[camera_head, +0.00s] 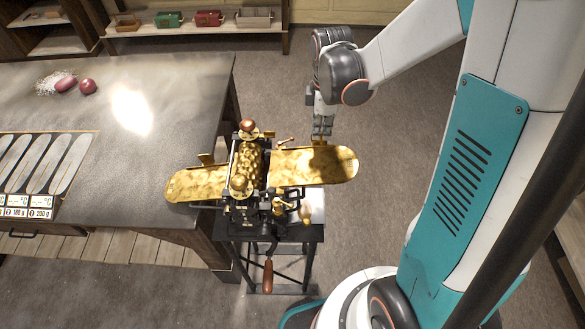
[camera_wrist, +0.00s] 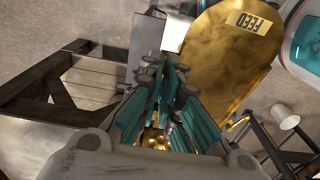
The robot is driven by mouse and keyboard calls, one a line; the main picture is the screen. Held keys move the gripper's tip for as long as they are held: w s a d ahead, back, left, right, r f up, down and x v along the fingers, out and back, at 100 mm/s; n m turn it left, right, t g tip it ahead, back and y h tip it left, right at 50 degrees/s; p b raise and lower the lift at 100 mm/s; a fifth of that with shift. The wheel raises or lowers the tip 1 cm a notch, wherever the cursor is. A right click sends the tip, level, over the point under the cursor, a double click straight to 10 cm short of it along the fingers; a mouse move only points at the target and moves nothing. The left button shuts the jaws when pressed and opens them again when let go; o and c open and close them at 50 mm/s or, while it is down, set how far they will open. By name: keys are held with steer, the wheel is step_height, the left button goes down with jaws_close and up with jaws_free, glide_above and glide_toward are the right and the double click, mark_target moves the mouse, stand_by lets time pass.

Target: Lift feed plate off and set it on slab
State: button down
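The brass feed plate (camera_head: 315,165) reaches out from the right side of the drop roller (camera_head: 247,165), roughly level. Its "FEED" label shows in the wrist view (camera_wrist: 250,22). My gripper (camera_head: 321,136) points down at the plate's far edge, where a small tab seems to be. In the wrist view my gripper's teal fingers (camera_wrist: 166,78) stand close together beside the plate's edge. I cannot tell whether they touch or hold the tab, as the fingers hide that spot. A second brass plate (camera_head: 192,184) lies on the roller's left side. The grey slab (camera_head: 165,75) tops the table at left.
The roller stands on a dark metal stand (camera_head: 311,262) with a wooden-handled crank (camera_head: 268,275) in front. The slab's middle is clear. Shelves with small boxes (camera_head: 208,18) stand behind.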

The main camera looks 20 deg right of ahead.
steer(key=shift+r+p, duration=1.8)
steer(key=shift+r, duration=1.1)
